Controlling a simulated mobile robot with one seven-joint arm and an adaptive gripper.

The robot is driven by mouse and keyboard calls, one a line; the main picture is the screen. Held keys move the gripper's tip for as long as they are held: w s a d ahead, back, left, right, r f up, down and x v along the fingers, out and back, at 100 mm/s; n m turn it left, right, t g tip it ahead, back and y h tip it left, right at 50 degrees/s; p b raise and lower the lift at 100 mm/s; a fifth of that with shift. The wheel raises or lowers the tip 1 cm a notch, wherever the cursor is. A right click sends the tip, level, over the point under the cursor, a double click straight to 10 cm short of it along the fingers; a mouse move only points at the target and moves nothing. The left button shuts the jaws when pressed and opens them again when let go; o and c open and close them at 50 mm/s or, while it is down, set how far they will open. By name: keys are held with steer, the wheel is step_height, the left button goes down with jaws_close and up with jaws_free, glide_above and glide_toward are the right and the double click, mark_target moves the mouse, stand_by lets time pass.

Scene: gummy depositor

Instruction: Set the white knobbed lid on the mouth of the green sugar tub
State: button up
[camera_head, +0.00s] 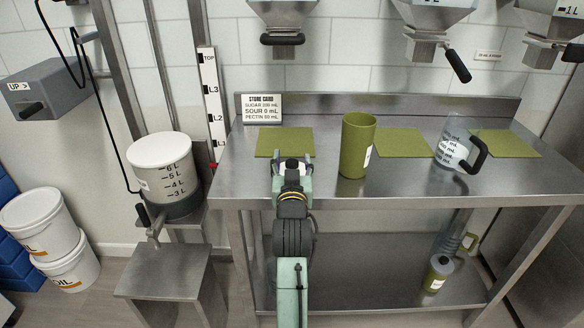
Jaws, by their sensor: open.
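A tall green tub (358,148) with a white label on its right side stands upright on the steel table, right of my gripper. Its wording is not readable. A smaller green container (436,275) with a pale, knob-like top stands on the lower shelf; I cannot tell whether that top is the white knobbed lid. No other clear white knobbed lid shows. My gripper (293,161) is open over the table's front left, at the near edge of the left green mat, apart from the tall tub. My own wrist hides what lies directly below it.
A clear measuring jug (452,146) with a black handle stands on the right. Green mats (405,142) lie along the table. A sign (262,108) stands at the back left. Steel hoppers (432,30) hang above. A white bucket (160,165) stands left of the table.

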steer(key=c, duration=0.9)
steer(key=shift+c, duration=0.2)
steer(key=shift+r, duration=0.15)
